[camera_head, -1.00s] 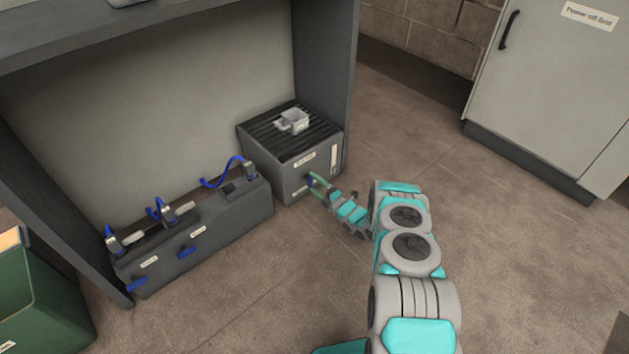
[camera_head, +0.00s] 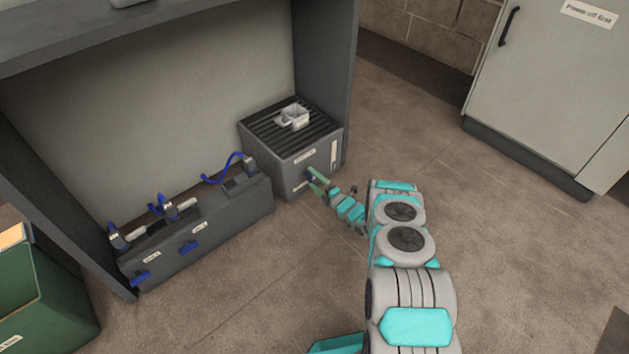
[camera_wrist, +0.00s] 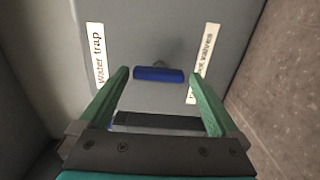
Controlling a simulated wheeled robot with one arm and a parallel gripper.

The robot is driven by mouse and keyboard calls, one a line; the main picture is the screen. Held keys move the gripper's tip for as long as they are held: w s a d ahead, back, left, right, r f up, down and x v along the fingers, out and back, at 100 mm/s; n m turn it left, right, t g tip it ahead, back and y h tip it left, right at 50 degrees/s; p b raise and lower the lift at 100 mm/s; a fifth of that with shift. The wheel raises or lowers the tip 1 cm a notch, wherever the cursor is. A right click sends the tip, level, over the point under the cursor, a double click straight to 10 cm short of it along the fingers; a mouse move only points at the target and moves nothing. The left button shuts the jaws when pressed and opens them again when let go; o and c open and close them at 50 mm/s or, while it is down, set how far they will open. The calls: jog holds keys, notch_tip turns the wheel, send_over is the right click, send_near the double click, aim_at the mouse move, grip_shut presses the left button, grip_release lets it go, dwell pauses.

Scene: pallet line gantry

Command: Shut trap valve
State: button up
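The trap valve's blue handle (camera_wrist: 158,74) sticks out from the front of the grey box under a "water trap" label (camera_wrist: 99,56). In the wrist view the handle lies crosswise between my two green fingertips, with a gap on each side. My gripper (camera_wrist: 158,80) is open, and I cannot tell how deep the handle sits between the fingers. In the head view my gripper (camera_head: 316,181) is at the front of the box (camera_head: 292,182), and the blue handle (camera_head: 310,173) is partly hidden by a finger.
A grey block (camera_head: 225,215) with blue levers and clamped cables stands left of the box. White parts (camera_head: 293,117) lie on the box's slatted top. A green bin (camera_head: 40,295) is at far left, a cabinet (camera_head: 545,90) at right. Open floor lies between.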

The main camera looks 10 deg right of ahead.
jog(key=shift+d, duration=0.1)
jog(key=v, duration=0.7)
jog(key=shift+s+d+p, duration=0.15)
jog(key=shift+s+p, duration=0.15)
jog(key=shift+s, duration=0.05)
